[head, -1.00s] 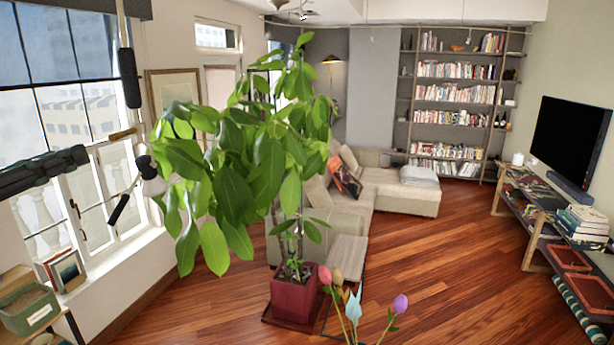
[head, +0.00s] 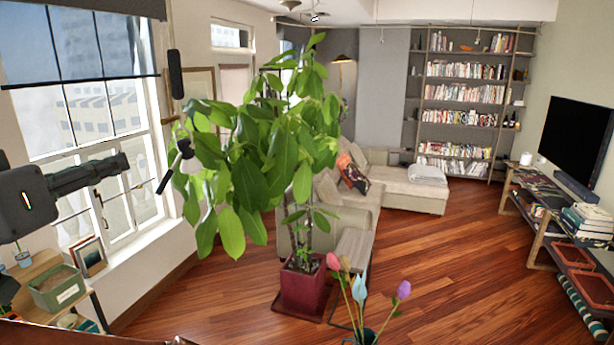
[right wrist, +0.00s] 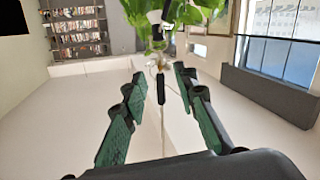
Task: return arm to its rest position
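My right gripper (head: 118,168) shows at the left side of the head view, in front of the window, with its dark body at the picture's left edge. In the right wrist view its two green-padded fingers (right wrist: 158,75) are spread apart with nothing held between them. That view is upside down, with the ceiling below. My left gripper is not in view.
Tulips (head: 358,290) stand at the bottom. A shelf with a green box (head: 58,290) is lower left. Open wooden floor lies at centre right.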

